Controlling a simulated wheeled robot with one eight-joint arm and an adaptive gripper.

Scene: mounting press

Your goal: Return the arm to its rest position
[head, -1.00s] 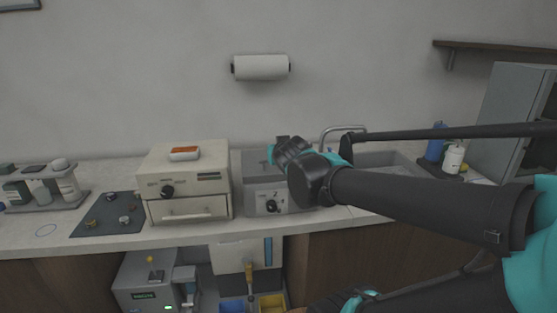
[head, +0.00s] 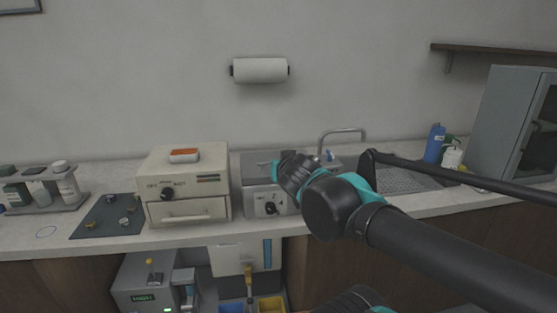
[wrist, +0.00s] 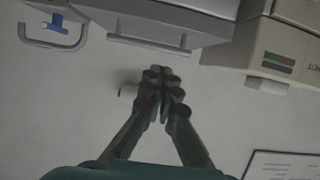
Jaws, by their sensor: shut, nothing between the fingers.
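My gripper (wrist: 165,92) shows in the wrist view with its two dark fingers together and nothing between them. It points toward the pale wall, clear of any object there. In the head view my black and teal arm reaches in from the lower right. Its wrist end stands in front of the grey countertop unit (head: 256,171), and the fingers are hidden or too small to tell there.
A beige unit with a drawer (head: 186,184) stands left of the grey unit. The sink (head: 392,181) with its tap (head: 343,131), a blue bottle (head: 434,143) and a grey cabinet (head: 497,120) lie to the right. A paper roll (head: 260,70) hangs on the wall.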

